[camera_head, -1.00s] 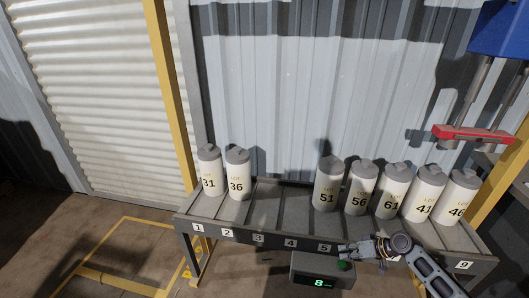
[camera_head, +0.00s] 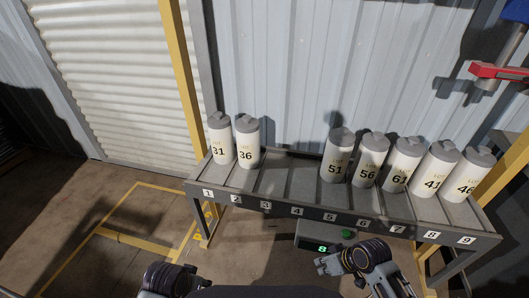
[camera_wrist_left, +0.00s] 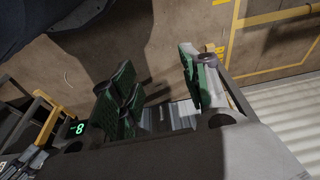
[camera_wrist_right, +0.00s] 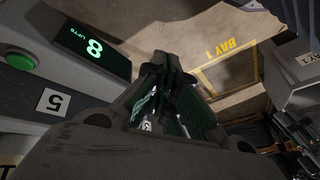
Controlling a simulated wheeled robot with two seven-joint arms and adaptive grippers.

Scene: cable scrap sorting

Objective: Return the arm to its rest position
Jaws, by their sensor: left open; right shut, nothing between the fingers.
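My right gripper (camera_head: 322,265) is shut and empty, low in front of the rack, just below the counter box. Its closed green-padded fingers also show in the right wrist view (camera_wrist_right: 178,95), with the counter box close by on the left.
The rack (camera_head: 290,207) has numbered lanes. White canisters 31 (camera_head: 221,143), 36 (camera_head: 247,147), 51 (camera_head: 336,160) and several more stand upright; lanes 3 and 4 are empty. A counter box (camera_head: 318,238) with a green button reads 8. Floor at left is clear.

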